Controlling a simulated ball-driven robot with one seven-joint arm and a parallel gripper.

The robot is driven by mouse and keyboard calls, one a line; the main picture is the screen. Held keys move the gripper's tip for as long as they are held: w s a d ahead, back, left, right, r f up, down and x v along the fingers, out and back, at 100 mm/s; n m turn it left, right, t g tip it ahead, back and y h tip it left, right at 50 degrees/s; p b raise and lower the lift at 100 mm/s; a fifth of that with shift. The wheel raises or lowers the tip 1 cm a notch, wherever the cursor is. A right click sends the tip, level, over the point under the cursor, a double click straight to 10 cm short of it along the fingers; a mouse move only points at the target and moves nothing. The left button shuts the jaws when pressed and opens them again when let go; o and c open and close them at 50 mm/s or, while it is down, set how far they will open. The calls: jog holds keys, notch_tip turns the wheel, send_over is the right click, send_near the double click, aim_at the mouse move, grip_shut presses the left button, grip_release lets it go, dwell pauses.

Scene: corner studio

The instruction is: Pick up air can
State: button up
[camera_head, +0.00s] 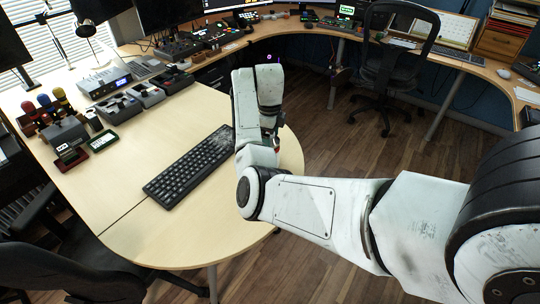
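I cannot make out an air can for certain. A small dark and red object (276,147) shows at the right edge of the light wooden desk (215,235), partly hidden by my arm; I cannot tell what it is. My arm reaches in from the right over the desk's rounded end. My gripper (268,125) seems to be at the dark part under the raised white wrist, just above that object. Its fingers are too small and hidden to show whether they are open or whether they touch anything.
A black keyboard (190,166) lies left of my arm. Several colourful-topped items (50,104), a grey box (66,132) and a blue-fronted device (104,82) stand further left. Office chairs (390,60) stand behind and at front left. Bare desk lies in front of the keyboard.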

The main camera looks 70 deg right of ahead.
grip_shut()
dwell(0.7)
